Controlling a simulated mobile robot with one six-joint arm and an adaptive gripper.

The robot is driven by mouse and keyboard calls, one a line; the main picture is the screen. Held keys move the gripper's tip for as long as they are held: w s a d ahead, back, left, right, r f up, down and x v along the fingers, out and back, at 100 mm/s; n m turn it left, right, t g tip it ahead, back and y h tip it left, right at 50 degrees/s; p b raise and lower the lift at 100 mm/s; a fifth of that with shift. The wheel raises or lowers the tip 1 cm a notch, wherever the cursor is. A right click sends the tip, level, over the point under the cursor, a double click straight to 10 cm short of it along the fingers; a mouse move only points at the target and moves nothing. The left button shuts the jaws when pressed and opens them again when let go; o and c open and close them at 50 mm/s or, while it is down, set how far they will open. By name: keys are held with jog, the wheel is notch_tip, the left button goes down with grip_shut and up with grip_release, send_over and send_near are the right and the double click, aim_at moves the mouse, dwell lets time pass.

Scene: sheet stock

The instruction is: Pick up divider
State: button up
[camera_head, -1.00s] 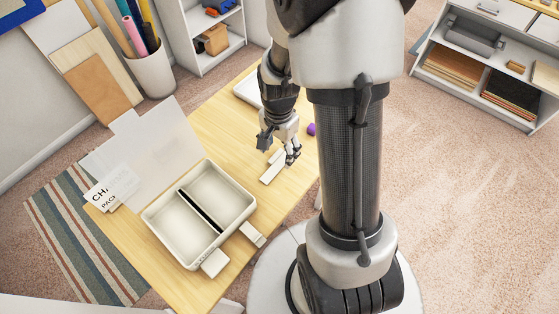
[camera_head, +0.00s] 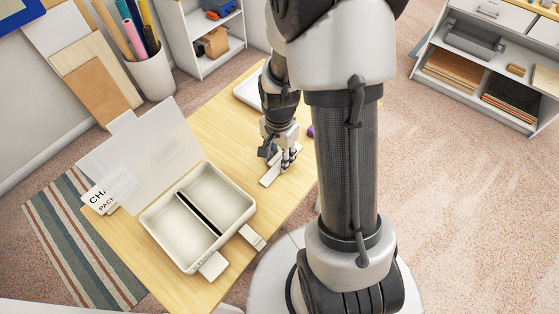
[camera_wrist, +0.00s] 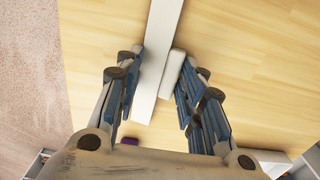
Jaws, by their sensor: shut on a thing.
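The divider, a long white strip (camera_head: 268,179), lies on the wooden table right of the open box. It also runs up the middle of the wrist view (camera_wrist: 158,55), with a shorter white piece (camera_wrist: 172,72) close along its right side; I cannot tell whether the two are joined. My gripper (camera_head: 280,159) is down at the strip. In the wrist view, the fingers of my gripper (camera_wrist: 157,92) stand on both sides of the white pieces, shut on the divider. The contact points are partly hidden. The strip appears to be at table level.
A cream box (camera_head: 234,240) with two compartments, a dark centre slot and a raised translucent lid (camera_head: 142,155) stands at the left. Its two front latches hang open. A purple object (camera_head: 310,131) is behind my gripper. A white tray (camera_head: 247,92) lies at the far end.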

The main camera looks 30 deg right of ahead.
jog(key=shift+s+f, duration=0.1)
jog(key=shift+s, duration=0.05)
dwell(0.3)
jog(key=shift+r, duration=0.35)
jog(key=shift+c, duration=1.1)
notch_tip(320, 180, up, 19)
jog(key=p, duration=0.6)
jog(key=shift+r+p, duration=0.2)
jog(key=shift+p, duration=0.2)
grip_shut()
jog(key=w+a+f+n, duration=0.6)
jog(key=a+f+n, duration=0.35)
jog(key=n, duration=0.35)
jog(key=s+d+r+h, duration=0.2)
jog(key=s+d+r, duration=0.4)
jog(key=r, duration=0.4)
jog(key=b, duration=0.6)
send_over(272, 161)
notch_tip(272, 161, down, 15)
jog(key=shift+r, duration=0.1)
notch_tip(272, 161, down, 5)
jog(key=shift+f+b, duration=0.1)
jog(key=shift+b, duration=1)
